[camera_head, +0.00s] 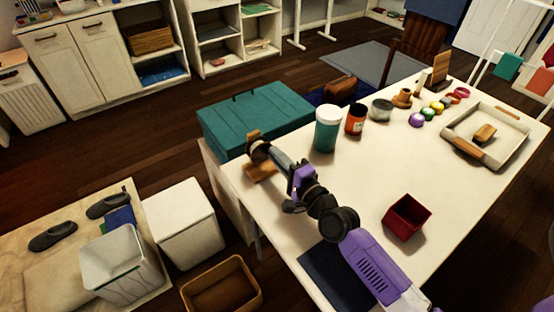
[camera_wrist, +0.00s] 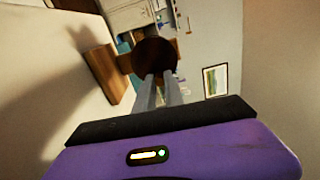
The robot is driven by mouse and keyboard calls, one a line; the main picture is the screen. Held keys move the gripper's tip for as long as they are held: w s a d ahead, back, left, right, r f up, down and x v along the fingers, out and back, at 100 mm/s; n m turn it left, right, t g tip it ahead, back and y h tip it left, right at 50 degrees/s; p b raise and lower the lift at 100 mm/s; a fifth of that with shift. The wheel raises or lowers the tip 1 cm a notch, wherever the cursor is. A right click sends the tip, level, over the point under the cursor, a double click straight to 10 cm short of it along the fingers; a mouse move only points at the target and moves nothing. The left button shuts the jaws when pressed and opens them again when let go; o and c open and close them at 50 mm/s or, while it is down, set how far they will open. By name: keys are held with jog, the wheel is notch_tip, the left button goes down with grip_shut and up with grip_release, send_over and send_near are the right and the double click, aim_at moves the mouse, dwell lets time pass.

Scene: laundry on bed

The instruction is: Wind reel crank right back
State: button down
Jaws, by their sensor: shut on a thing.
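The reel stands at the table's near-left corner, with a wooden base (camera_head: 260,174) and a wooden upright (camera_head: 253,135). Its wood also shows in the wrist view (camera_wrist: 108,72). My gripper (camera_head: 271,153) reaches to the reel from the right. In the wrist view, my gripper's two fingers (camera_wrist: 160,78) are close together, their tips at a dark brown round part (camera_wrist: 154,54) that seems to be the reel's crank. My gripper is shut on it. The fingers and round part hide most of the crank, so its exact angle cannot be told.
A teal jar (camera_head: 327,130) and an orange jar (camera_head: 355,120) stand beyond my arm. A red box (camera_head: 407,217) sits to its right. A white tray (camera_head: 512,150) lies far right. A teal chest (camera_head: 225,125) stands behind the table's left edge.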

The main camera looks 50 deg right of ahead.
jog(key=shift+f+m, duration=0.25)
jog(key=shift+m, duration=0.35)
jog(key=shift+a, duration=0.1)
jog(key=c, duration=1.4)
grip_release()
jog(key=shift+c, duration=0.2)
jog(key=shift+b+v, duration=0.45)
jog(key=shift+v, duration=3.45)
jog(key=shift+r, duration=0.1)
